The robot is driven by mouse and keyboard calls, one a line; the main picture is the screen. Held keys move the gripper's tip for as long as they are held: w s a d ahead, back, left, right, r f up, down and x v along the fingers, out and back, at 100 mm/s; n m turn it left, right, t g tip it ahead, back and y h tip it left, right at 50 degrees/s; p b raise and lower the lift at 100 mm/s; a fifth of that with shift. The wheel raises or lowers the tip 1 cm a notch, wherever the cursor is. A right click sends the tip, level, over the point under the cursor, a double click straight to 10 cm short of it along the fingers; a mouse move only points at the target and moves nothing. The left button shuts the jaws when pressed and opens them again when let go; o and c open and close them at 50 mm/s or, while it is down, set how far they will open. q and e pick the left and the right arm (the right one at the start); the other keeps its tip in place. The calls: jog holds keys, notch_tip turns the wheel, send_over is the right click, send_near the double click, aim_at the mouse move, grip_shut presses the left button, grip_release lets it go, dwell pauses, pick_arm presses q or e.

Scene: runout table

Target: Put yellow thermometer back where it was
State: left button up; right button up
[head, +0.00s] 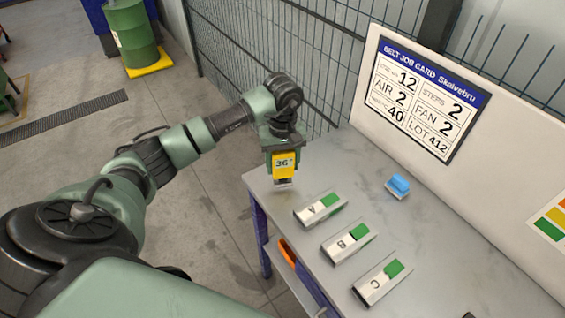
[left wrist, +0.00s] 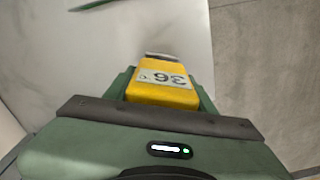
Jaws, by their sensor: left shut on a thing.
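The yellow thermometer (head: 284,165) has a pale display that reads 36 degrees. My left gripper (head: 283,152) is shut on it, over the far left corner of the grey table (head: 440,250). The thermometer hangs upright below the gripper in the head view, with a pale end at the bottom. I cannot tell whether that end touches the table top. In the left wrist view the thermometer (left wrist: 163,80) sits between the green fingers, with the table edge beside it. My right gripper is not in view.
Three pale blocks with green tops, A (head: 318,208), B (head: 346,241) and C (head: 380,278), stand in a row on the table. A blue item (head: 398,186) lies behind them. A job card (head: 424,100) hangs on the back panel. A wire fence (head: 290,60) stands behind.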

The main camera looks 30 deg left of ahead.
pick_arm(q)
jog(key=o, duration=1.1)
jog(key=shift+r+p, duration=0.3)
notch_tip(320, 180, up, 10)
jog(key=b, duration=0.3)
jog(key=shift+r, duration=0.85)
